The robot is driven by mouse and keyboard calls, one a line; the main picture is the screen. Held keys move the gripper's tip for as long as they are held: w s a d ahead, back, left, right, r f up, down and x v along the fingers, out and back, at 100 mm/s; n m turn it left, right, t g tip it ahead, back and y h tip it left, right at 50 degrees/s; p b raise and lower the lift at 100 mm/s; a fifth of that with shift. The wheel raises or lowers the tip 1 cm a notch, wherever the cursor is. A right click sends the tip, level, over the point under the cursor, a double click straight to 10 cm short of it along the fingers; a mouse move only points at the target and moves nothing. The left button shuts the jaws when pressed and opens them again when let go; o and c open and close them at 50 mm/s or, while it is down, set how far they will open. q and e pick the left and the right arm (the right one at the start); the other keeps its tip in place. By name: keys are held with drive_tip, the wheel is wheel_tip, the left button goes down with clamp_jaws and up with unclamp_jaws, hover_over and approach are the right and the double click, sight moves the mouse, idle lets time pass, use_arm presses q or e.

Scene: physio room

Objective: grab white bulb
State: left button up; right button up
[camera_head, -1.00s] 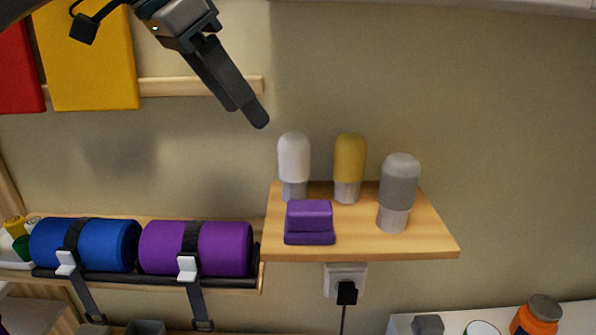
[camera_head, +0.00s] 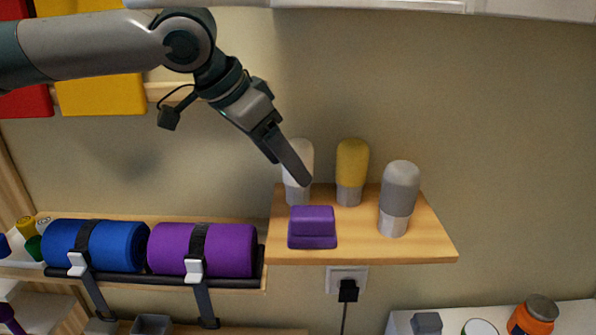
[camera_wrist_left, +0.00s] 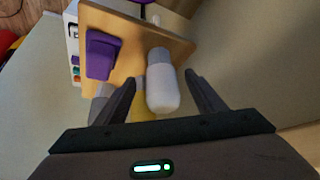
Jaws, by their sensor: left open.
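The white bulb (camera_head: 301,158) stands upright at the back left of the small wooden shelf (camera_head: 430,238). My left gripper (camera_head: 303,182) points down and right across it and hides part of it. In the left wrist view the white bulb (camera_wrist_left: 162,82) shows between the two open fingers (camera_wrist_left: 160,92), nearer the right one, with a gap to the left one. I cannot tell whether a finger touches it. The yellow bulb (camera_head: 352,166) stands to its right and the grey bulb (camera_head: 399,190) farther right. My right gripper is not in view.
A purple block (camera_head: 312,228) sits on the shelf in front of the white bulb. Blue (camera_head: 118,246) and purple (camera_head: 222,250) rolls lie strapped on a rack to the left. A socket with a plug (camera_head: 347,286) is below the shelf. The wall right of the shelf is clear.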

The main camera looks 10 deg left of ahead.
use_arm(q)
drive_tip(key=shift+d+f, duration=0.1)
drive_tip(key=shift+f, duration=0.05)
drive_tip(key=shift+f, duration=0.1)
drive_tip(key=shift+w+d+f+p, duration=0.3)
drive_tip(key=shift+f+p, duration=0.1)
drive_tip(key=shift+p, duration=0.1)
drive_tip(key=p+x, duration=0.1)
drive_tip(key=x, duration=0.2)
drive_tip(key=shift+w+d+f, duration=0.15)
drive_tip(key=shift+w+f, duration=0.15)
drive_tip(key=shift+f, duration=0.1)
drive_tip(key=c, duration=1.3)
